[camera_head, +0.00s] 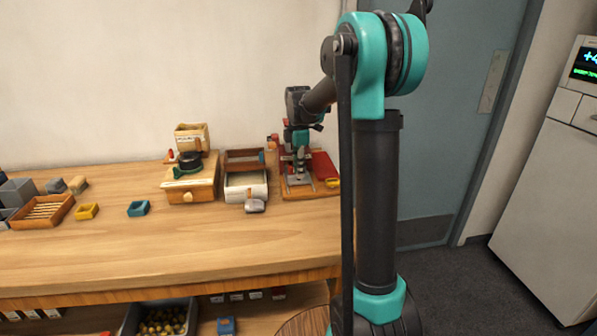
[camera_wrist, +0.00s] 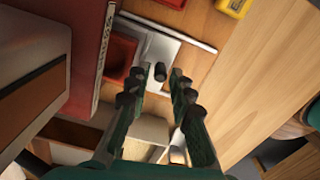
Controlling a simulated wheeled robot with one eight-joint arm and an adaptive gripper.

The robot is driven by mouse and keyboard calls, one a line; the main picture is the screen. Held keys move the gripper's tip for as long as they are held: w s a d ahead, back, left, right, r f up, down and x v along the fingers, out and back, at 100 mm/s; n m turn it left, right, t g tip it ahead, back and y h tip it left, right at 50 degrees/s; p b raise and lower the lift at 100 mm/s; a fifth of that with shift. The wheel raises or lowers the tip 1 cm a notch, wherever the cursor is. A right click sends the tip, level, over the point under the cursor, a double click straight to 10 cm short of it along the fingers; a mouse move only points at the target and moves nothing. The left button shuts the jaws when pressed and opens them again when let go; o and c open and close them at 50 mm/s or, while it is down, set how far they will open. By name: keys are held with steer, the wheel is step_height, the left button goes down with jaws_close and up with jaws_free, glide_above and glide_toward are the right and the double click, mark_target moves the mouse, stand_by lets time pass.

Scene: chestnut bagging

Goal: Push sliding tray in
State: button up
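A light grey sliding tray (camera_wrist: 146,52) with a dark upright knob (camera_wrist: 159,72) shows in the wrist view, beside a red recessed block (camera_wrist: 119,54). In the head view, the tray's grey plate (camera_head: 299,182) is on the wooden board at the bench's right end, partly hidden by my gripper. My gripper (camera_head: 299,173) points down over it. In the wrist view, the fingers of my gripper (camera_wrist: 156,82) are apart, with the knob between or just beyond their tips and gaps on both sides. I cannot tell whether they touch it.
A red panel (camera_head: 324,166) and a yellow piece (camera_head: 332,182) are close right of my gripper. A white open box (camera_head: 234,195) and a wooden drawer unit (camera_head: 176,191) stand to the left. The bench front (camera_head: 200,240) is clear.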

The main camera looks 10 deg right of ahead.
step_height(320, 180, up, 11)
stand_by(0.4)
steer(key=shift+o, duration=0.3)
steer(key=shift+o, duration=1)
steer(key=s+a+r+m+t, duration=0.15)
steer(key=s+m, duration=0.25)
steer(key=m, duration=0.7)
steer(key=s+d+r+m+t, duration=0.1)
steer(key=s+r+m+t, duration=0.2)
steer(key=m, duration=0.7)
steer(key=shift+m+h, duration=0.3)
steer(key=x, duration=1.7)
steer(key=shift+s+a+f, duration=0.1)
steer(key=shift+a+f, duration=0.15)
steer(key=shift+f, duration=0.2)
